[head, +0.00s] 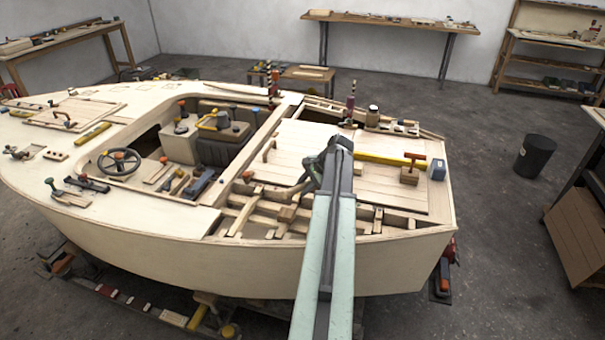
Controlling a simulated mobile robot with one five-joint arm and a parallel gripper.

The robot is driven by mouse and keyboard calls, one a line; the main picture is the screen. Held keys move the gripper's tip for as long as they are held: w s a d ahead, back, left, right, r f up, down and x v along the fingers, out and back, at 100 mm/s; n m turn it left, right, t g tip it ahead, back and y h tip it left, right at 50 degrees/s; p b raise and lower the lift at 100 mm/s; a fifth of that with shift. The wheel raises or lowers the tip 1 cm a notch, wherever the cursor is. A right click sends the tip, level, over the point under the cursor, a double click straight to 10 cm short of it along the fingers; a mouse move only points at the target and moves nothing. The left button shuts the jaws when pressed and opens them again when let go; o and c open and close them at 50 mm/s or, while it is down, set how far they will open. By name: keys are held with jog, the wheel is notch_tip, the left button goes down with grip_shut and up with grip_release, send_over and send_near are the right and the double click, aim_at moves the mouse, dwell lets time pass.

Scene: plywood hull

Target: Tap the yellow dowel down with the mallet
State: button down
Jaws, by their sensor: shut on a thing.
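My gripper (335,148) is at the far end of my pale green arm, over the stern deck of the hull. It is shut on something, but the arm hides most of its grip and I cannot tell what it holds. A long yellow bar (385,158) shows just right of the gripper; I cannot tell whether it is held or lies on the deck. No upright yellow dowel can be made out clearly. The mallet cannot be identified for sure; a brownish block (287,213) shows among the open frames left of my arm.
A red T-handled tool (414,160) stands at a wooden block (409,177), beside a blue block (437,170). Small parts stand along the far edge. The plywood hull (180,250) fills the middle. A black bin (535,157) stands on open floor at right.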

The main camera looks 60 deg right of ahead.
jog(key=shift+y, duration=0.3)
jog(key=r+p, duration=0.6)
jog(key=shift+w+a+r, duration=0.15)
jog(key=shift+w+r, duration=0.25)
notch_tip(320, 180, down, 6)
jog(key=b, duration=0.6)
jog(key=shift+f, duration=0.1)
notch_tip(320, 180, down, 6)
jog(key=b, duration=0.5)
jog(key=shift+a+r, duration=0.1)
jog(key=shift+r, duration=0.1)
jog(key=shift+r+p, duration=0.45)
jog(key=shift+r, duration=0.25)
notch_tip(320, 180, up, 5)
jog(key=p, duration=0.5)
jog(key=shift+f, duration=0.3)
